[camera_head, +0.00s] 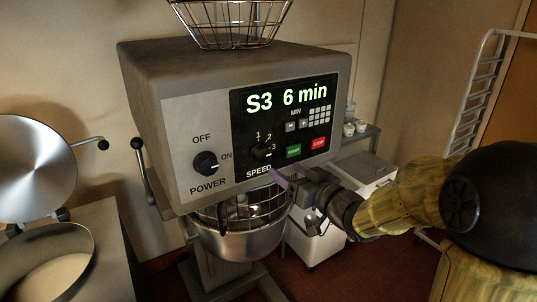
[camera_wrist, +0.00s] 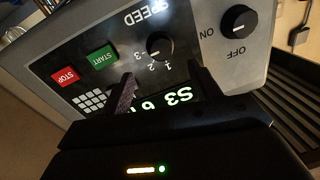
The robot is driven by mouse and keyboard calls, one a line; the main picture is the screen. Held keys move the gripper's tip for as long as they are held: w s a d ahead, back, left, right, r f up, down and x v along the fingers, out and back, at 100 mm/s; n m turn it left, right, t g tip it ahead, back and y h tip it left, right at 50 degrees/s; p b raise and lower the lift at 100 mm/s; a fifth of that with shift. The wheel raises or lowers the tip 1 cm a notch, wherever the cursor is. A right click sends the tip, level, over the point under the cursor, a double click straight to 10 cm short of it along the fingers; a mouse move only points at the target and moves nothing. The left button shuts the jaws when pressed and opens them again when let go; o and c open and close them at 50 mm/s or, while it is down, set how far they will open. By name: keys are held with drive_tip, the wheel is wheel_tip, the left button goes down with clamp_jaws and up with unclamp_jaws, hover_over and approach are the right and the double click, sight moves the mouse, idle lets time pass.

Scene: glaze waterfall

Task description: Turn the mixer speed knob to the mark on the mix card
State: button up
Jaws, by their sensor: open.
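The speed knob (camera_head: 262,153) is a small black dial low on the mixer's (camera_head: 190,70) dark control panel, with marks 1, 2 and 3 around its upper right. No separate mix card is seen; the panel's display (camera_head: 287,96) reads "S3 6 min". My gripper (camera_head: 283,180) is just below and right of the knob in the head view. In the wrist view, turned upside down, my open gripper (camera_wrist: 160,72) has the knob (camera_wrist: 160,46) ahead between its fingers, apart from them. Nothing is held.
The power knob (camera_head: 206,163) is left of the panel. The green START (camera_head: 293,151) and red STOP (camera_head: 318,143) buttons lie right of the speed knob. A steel bowl (camera_head: 240,238) hangs below. A wire basket (camera_head: 232,25) stands on top. A pan (camera_head: 45,262) is at left.

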sight(265, 156)
drive_tip(key=p+x, duration=0.2)
drive_tip(key=x, duration=0.6)
drive_tip(key=shift+w+a+p, duration=0.25)
drive_tip(key=shift+w+p, duration=0.05)
drive_tip(key=shift+p, duration=0.1)
drive_tip(key=c, duration=1)
drive_tip(key=shift+o, duration=0.2)
